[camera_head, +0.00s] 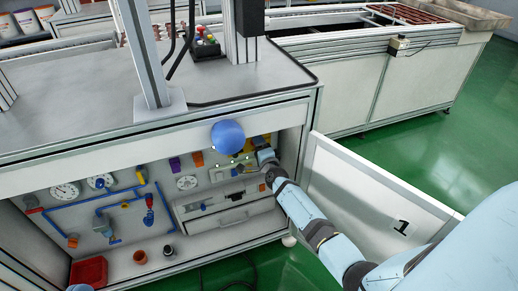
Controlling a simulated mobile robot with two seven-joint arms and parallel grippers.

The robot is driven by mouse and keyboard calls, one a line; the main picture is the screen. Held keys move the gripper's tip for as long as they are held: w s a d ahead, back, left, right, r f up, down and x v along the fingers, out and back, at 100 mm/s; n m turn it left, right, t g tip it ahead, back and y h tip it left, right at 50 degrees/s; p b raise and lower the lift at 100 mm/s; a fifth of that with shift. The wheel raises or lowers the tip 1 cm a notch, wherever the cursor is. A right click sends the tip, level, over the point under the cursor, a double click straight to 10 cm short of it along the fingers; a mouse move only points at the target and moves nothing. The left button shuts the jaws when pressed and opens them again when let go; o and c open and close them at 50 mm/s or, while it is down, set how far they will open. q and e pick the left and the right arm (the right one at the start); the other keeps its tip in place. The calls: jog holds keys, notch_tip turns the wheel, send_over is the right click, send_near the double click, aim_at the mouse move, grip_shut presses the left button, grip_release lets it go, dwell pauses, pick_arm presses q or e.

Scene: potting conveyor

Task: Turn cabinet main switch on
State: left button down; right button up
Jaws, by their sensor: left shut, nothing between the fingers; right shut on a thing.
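The cabinet (160,136) stands open at the front, with gauges, pipes and fittings on its back panel. The yellow plate of the main switch (248,145) shows at the upper right of the opening. My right gripper (263,153) is inside the opening at this plate, shut on the switch. The hand covers the knob, so its turn position cannot be seen.
The cabinet door (365,195), marked 1, stands open to the right, beneath my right arm. A drawer unit (228,215) and a red bin (89,271) are lower inside.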

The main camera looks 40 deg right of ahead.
pick_arm(q)
jog(key=shift+w+f, duration=0.1)
jog(key=shift+f, duration=0.1)
pick_arm(e)
jog(key=shift+r+m, duration=0.1)
jog(key=shift+m, duration=0.5)
jog(key=o, duration=0.7)
jog(key=shift+c, duration=0.2)
pick_arm(q)
jog(key=shift+a+r+y+p, duration=0.5)
jog(key=shift+y+p, duration=0.1)
jog(key=shift+p, duration=1.25)
pick_arm(e)
jog(key=v, duration=1.3)
jog(key=shift+s+a, duration=0.2)
jog(key=shift+s, duration=0.15)
